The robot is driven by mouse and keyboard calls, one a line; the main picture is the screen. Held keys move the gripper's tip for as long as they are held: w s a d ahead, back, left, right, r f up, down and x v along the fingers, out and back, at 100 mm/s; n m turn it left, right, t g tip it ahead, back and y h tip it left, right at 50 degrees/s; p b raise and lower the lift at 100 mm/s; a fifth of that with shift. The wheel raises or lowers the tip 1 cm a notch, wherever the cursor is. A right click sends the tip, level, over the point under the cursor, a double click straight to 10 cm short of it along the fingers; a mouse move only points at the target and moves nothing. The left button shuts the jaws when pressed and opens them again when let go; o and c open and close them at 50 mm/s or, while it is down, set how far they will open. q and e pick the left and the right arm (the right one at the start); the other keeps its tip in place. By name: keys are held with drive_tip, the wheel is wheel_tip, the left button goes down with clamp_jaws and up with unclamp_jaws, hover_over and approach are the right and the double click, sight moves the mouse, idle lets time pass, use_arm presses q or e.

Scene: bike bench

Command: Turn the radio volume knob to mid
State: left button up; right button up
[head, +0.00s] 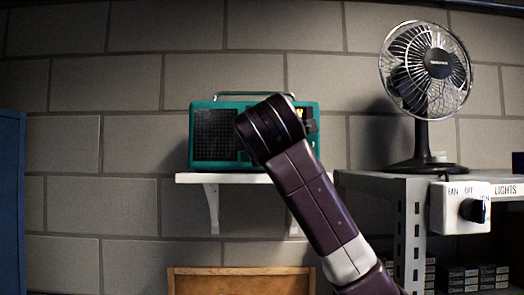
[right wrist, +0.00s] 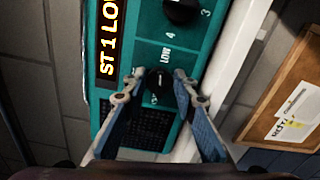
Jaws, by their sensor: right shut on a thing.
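The teal radio (head: 215,135) stands on a white wall shelf (head: 200,178), and my right wrist covers much of its front in the head view. In the right wrist view the radio (right wrist: 165,22) appears turned on its side, with an amber display (right wrist: 107,40) whose visible part reads "ST 1 LO". My right gripper (right wrist: 160,80) is shut on a small dark knob (right wrist: 159,92), with one finger on each side of it. A "LOW" label shows beside this knob. A larger black knob (right wrist: 181,10) with marks 3 and 4 sits farther up. My left gripper is out of view.
A wood-framed board (head: 240,283) is below the shelf. A blue panel (head: 10,200) stands at the far left.

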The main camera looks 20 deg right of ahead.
drive_tip(key=m+b, duration=0.1)
drive_tip(key=m, duration=0.5)
drive_tip(key=f+m+b, duration=0.1)
drive_tip(key=m+b, duration=0.1)
drive_tip(key=m, duration=0.4)
drive_tip(key=m+b, duration=0.2)
drive_tip(key=m, duration=0.4)
drive_tip(key=shift+w+a+f, duration=0.15)
drive_tip(key=shift+a, duration=0.1)
drive_tip(key=shift+m, duration=0.4)
drive_tip(key=o, duration=0.9)
drive_tip(key=shift+o, duration=1.1)
drive_tip(key=shift+r, duration=0.2)
